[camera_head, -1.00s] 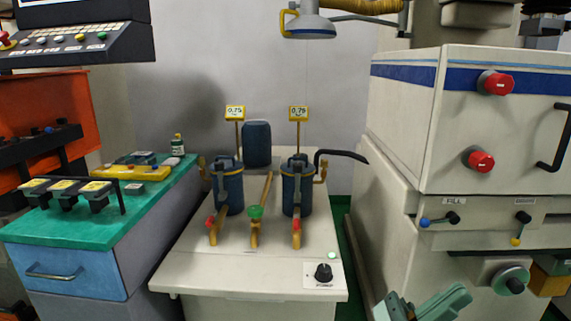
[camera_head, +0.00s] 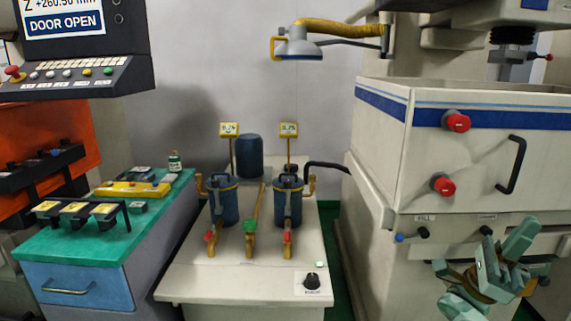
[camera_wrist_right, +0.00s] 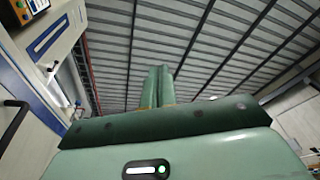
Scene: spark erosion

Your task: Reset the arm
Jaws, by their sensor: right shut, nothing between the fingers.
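My right gripper (camera_head: 505,256) is at the lower right of the head view, in front of the white machine. It is raised, pale green and tilted, and covers part of the machine's lower front. In the right wrist view its two green fingers (camera_wrist_right: 158,88) lie together, with nothing visible between them. They point up toward the ceiling. My left gripper is in neither view.
The white machine tank (camera_head: 380,125) has red knobs and a black handle (camera_head: 512,165). A filter unit (camera_head: 250,283) with two blue canisters stands in the middle. A green-topped cabinet (camera_head: 75,240) is at left. A lamp (camera_head: 298,46) hangs above. A narrow floor gap separates unit and machine.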

